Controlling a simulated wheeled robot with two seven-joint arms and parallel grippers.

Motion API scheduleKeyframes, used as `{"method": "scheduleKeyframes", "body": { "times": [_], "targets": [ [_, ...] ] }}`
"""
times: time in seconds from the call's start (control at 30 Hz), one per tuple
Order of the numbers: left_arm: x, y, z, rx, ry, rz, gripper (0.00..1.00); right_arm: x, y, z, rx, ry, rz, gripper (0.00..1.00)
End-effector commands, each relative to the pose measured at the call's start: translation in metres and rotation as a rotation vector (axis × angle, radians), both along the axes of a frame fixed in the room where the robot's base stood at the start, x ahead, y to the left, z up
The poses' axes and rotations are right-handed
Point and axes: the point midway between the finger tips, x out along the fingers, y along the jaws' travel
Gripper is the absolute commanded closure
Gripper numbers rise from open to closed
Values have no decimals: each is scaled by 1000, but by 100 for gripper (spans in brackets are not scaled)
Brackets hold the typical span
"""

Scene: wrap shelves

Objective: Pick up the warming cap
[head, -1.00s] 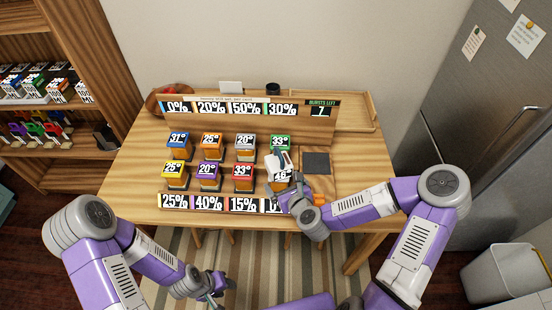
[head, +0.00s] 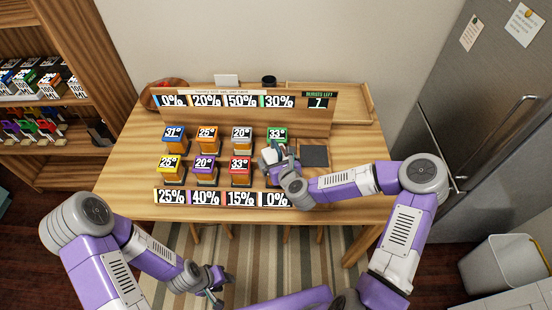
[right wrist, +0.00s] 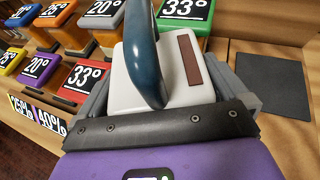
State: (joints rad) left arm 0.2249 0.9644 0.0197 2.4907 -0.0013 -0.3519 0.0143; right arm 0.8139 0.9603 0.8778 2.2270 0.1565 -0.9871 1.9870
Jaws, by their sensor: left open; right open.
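The warming cap is a white block with a dark blue curved handle and a brown strip; it fills the middle of the right wrist view (right wrist: 190,85). In the head view the cap (head: 267,155) is small and partly hidden by my right gripper (head: 275,163). In the right wrist view my right gripper (right wrist: 168,72) is open, with grey fingers to the left and right of the cap; I cannot tell whether they touch it. What is under the cap is hidden. My left gripper (head: 213,288) is open and empty, low in front of the table.
Several bottles with coloured degree-labelled tops stand in two rows; the green 33° one (head: 277,136) is just behind the cap, the red 33° one (head: 240,170) to its left. A dark square pad (head: 314,156) lies to the right. Percent signs (head: 232,100) line the back.

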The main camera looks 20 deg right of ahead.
Motion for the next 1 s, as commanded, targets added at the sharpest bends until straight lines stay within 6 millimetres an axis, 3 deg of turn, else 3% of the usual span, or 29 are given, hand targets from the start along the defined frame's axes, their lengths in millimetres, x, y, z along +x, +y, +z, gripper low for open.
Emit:
{"method": "scheduleKeyframes", "body": {
  "times": [0.17, 0.53, 0.63, 0.67, 0.87, 1.0],
  "targets": [
    [0, 0, 0, 0, 0, 0, 57, 0, 0, 0, 0, 1, 0, 0],
    [0, 0, 0, 0, 0, 0, 57, 0, 0, 0, -1, 1, 0, 57],
    [0, 0, 0, 0, 0, 0, 57, 0, 0, 0, -1, 1, 0, 57],
    [0, 0, 0, 0, 0, 0, 57, 0, 0, 1, -1, -2, 0, 64],
    [0, 0, 1, 0, 0, 0, 57, 0, 0, 3, -2, -2, 1, 64],
    [0, 0, 6, 0, 0, 0, 57, 0, 0, 18, -3, -4, 0, 64]
  ]
}}
